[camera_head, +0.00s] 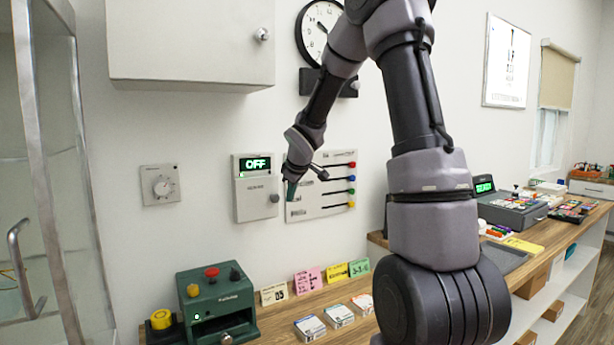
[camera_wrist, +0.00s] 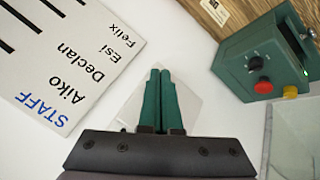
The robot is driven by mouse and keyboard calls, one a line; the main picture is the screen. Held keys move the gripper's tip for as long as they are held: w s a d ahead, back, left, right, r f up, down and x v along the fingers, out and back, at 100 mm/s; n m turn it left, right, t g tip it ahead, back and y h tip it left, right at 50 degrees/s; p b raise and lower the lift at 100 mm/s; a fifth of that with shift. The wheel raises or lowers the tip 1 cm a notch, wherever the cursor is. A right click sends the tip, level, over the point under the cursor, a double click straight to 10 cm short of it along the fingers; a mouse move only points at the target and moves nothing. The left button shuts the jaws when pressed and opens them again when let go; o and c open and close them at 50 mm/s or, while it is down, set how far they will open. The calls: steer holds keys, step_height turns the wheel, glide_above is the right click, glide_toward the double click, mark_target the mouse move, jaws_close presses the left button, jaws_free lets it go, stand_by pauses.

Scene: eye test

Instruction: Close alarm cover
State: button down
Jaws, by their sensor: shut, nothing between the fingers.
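The alarm box (camera_head: 240,168) is a white unit on the wall, with a green display reading OFF at its top. Its cover (camera_head: 255,203) is a pale plate below the display, with a grey knob at its right; it looks flat against the box. My gripper (camera_head: 290,194) is just right of the box, in front of the staff board, fingers pointing down. In the wrist view the green fingers (camera_wrist: 160,74) are together and empty. A pale square shape (camera_wrist: 190,106) lies behind them; I cannot tell whether it is the cover.
The staff board (camera_head: 335,205) with coloured sliders is beside the alarm box; its names show in the wrist view (camera_wrist: 105,25). A dial (camera_head: 160,185) is left. A green machine (camera_head: 218,305) stands below. A white cabinet (camera_head: 190,40) hangs above.

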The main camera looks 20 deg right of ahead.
steer(key=s+d+r, duration=0.3)
steer(key=r, duration=0.3)
steer(key=shift+s+d+r, duration=0.15)
steer(key=shift+d+r, duration=0.2)
steer(key=shift+d, duration=0.05)
steer(key=s+a+r+m, duration=0.2)
steer(key=s+m, duration=0.2)
steer(key=s, duration=0.6)
steer(key=s+a+r+m+y, duration=0.1)
steer(key=s+a+r+m, duration=0.1)
steer(key=s, duration=0.8)
steer(key=s+a+r+m+y, duration=0.1)
steer(key=s+a+r+m, duration=0.1)
steer(key=s+m, duration=0.5)
steer(key=s+r, duration=0.1)
steer(key=s, duration=0.2)
steer(key=shift+s+r, duration=0.2)
steer(key=shift+s, duration=0.05)
